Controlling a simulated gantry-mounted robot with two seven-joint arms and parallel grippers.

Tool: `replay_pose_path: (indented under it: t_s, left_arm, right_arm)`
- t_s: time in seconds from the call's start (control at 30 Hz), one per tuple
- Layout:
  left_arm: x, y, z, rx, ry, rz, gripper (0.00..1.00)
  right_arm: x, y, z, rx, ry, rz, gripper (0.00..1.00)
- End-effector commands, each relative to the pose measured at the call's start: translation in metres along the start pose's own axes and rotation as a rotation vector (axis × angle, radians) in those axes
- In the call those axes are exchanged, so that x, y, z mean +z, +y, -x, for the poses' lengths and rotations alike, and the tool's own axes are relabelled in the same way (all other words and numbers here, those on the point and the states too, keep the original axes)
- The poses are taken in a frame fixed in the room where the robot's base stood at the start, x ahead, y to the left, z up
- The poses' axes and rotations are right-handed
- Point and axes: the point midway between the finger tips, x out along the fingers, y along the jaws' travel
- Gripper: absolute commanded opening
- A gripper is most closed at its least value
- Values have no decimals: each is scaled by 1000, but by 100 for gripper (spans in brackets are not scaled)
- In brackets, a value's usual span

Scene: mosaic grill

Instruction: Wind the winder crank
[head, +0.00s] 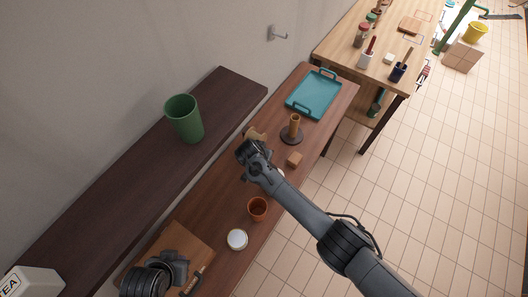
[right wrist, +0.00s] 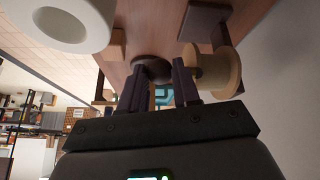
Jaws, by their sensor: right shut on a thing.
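The winder, a pale wooden spool (right wrist: 228,72) on a dark brown support (right wrist: 204,20), stands at upper right in the right wrist view. In the head view a tan part of the winder (head: 256,133) shows behind my right gripper (head: 244,149). In the right wrist view my right gripper (right wrist: 160,82) has its fingers right beside the spool. It is shut on the winder crank, though the crank itself is mostly hidden by the fingers. My left gripper (head: 178,268) is low over a wooden board at the lower left; its jaw opening is unclear.
Near the right arm are a post on a dark base (head: 292,136), a small wooden block (head: 295,159), an orange cup (head: 257,208) and a white-topped jar (head: 237,239). A teal tray (head: 313,95) lies beyond. A green cup (head: 184,119) stands on the raised shelf (head: 125,172).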

Motion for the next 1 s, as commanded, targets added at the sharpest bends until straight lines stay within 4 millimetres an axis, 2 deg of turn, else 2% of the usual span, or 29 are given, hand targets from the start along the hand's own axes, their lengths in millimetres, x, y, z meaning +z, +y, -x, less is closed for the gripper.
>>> replay_pose_path:
  t_s: [0.5, 0.7, 1.0]
  left_arm:
    - [11, -1, -33, -6, -1, -7, 0]
    - [15, 0, -44, -4, -1, -5, 0]
    - [15, 3, -47, 3, 0, 4, 0]
  right_arm:
    - [26, -6, -19, 96, 354, 28, 0]
    - [28, -6, -22, 118, 433, 31, 0]
    - [29, -6, -22, 129, 469, 34, 0]
